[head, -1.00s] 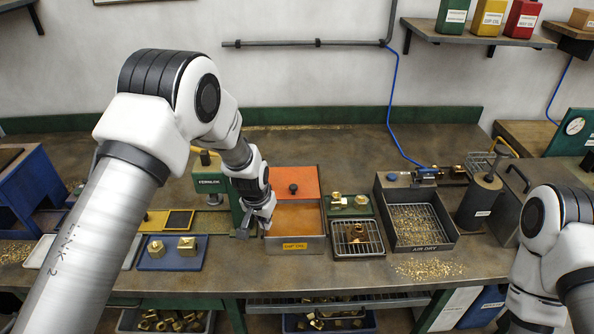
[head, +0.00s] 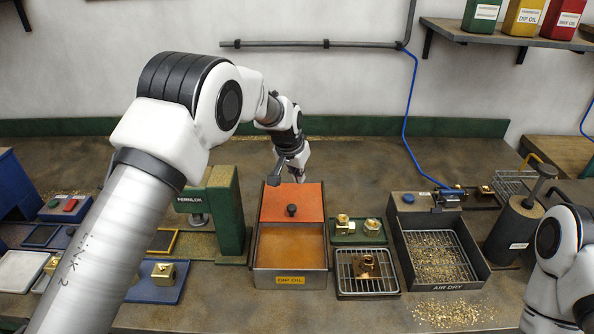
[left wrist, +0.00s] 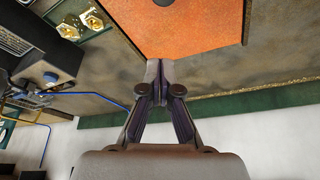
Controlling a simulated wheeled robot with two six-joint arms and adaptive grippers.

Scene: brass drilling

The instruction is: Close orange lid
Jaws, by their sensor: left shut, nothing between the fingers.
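The orange lid (head: 291,199) lies flat over the back half of the DIP OIL box (head: 290,280), with a black knob (head: 291,210) near its front edge. The front half is uncovered, showing amber oil (head: 291,246). My left gripper (head: 297,176) is at the lid's far edge, its fingers shut and empty. In the left wrist view, the shut fingertips (left wrist: 159,68) appear at the edge of the orange lid (left wrist: 195,24); whether they touch it I cannot tell. My right arm is at the right edge, with its gripper out of view.
A green tray (head: 358,239) with brass fittings and a wire-rack tray (head: 368,291) stand right of the box. The AIR DRY tray (head: 484,268) is further right. A green press (head: 228,215) stands left. The bench behind the lid is clear.

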